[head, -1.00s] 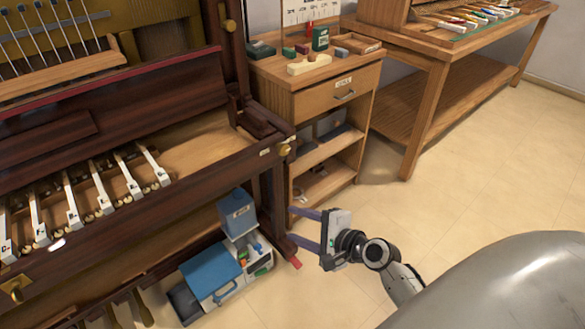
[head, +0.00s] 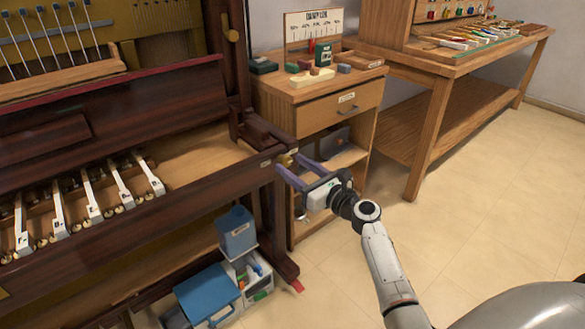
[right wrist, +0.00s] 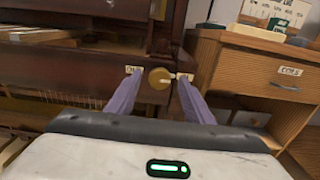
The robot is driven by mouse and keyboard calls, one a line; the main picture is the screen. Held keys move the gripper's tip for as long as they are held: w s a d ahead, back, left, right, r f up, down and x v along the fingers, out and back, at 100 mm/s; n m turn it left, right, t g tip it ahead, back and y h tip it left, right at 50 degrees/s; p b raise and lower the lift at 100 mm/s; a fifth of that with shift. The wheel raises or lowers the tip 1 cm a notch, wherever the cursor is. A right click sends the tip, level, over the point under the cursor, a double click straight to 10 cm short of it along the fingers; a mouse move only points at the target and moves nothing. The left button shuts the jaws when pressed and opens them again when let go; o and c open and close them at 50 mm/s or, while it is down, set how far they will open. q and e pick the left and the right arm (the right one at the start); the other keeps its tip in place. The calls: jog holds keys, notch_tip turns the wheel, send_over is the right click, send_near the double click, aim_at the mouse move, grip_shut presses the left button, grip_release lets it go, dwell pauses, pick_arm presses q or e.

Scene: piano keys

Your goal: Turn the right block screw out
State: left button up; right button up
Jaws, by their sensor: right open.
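The right block screw (head: 286,159) is a round brass knob at the right end of the piano's dark wooden case. In the right wrist view the brass knob (right wrist: 159,78) sits between my two purple fingers, near their tips. My right gripper (head: 289,163) is open, with its fingers pointing at the knob, one on each side. I cannot tell whether the fingers touch it. Small white labels flank the knob in the wrist view. My left gripper is not in view.
A small wooden cabinet (head: 308,120) with a drawer stands close to the right of the piano. Blue boxes (head: 207,291) and a blue container (head: 237,231) stand low by the piano. A workbench (head: 440,68) is at the back right. The floor (head: 480,220) at right is clear.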

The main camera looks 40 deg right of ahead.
jog(key=shift+w, duration=0.55)
jog(key=c, duration=1)
